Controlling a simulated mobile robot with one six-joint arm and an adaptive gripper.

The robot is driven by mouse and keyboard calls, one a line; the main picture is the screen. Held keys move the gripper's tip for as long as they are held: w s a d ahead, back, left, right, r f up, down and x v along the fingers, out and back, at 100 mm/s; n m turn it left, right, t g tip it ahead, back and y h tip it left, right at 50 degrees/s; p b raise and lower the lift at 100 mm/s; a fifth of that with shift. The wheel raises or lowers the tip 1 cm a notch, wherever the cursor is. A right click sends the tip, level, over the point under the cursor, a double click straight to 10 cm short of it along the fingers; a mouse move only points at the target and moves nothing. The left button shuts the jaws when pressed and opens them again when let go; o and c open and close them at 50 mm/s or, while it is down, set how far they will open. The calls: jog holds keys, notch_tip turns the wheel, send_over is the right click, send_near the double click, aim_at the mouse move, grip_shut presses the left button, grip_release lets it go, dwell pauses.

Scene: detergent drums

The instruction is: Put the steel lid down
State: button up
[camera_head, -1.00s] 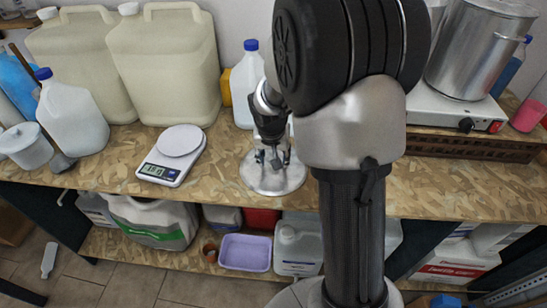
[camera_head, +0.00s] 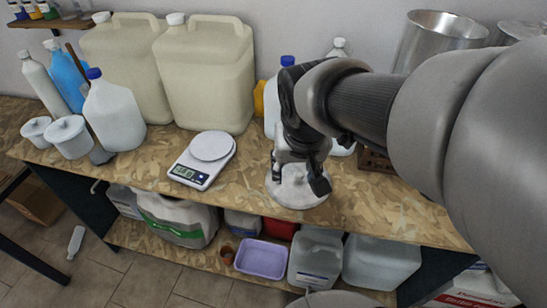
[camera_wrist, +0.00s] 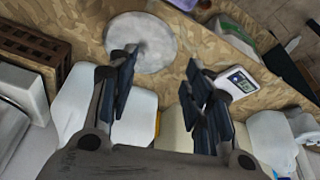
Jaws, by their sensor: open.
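The steel lid (camera_head: 294,202), a round pale grey disc, lies flat on the wood-chip bench (camera_head: 375,205), right of the scale. It also shows in the wrist view (camera_wrist: 150,52), with its knob near the left finger. My gripper (camera_head: 300,181) is open, with its dark fingers spread above the lid in the head view. In the wrist view the fingers of my gripper (camera_wrist: 164,60) are apart with nothing between them. My gripper hides part of the lid in the head view, so I cannot tell whether a finger touches the knob.
A digital scale (camera_head: 203,160) stands left of the lid. Large cream canisters (camera_head: 205,75) and a white jug (camera_head: 113,112) stand behind and left. A steel pot (camera_head: 432,42) is at the back right. A purple tub (camera_head: 262,260) sits on the lower shelf.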

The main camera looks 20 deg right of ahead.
jog(key=s+a+r+n+y, duration=0.1)
jog(key=s+a+n, duration=0.2)
jog(key=s, duration=0.9)
jog(key=shift+a+r+n+t, duration=0.3)
jog(key=shift+a+r+t, duration=0.1)
jog(key=shift+a, duration=0.7)
jog(key=shift+c, duration=0.6)
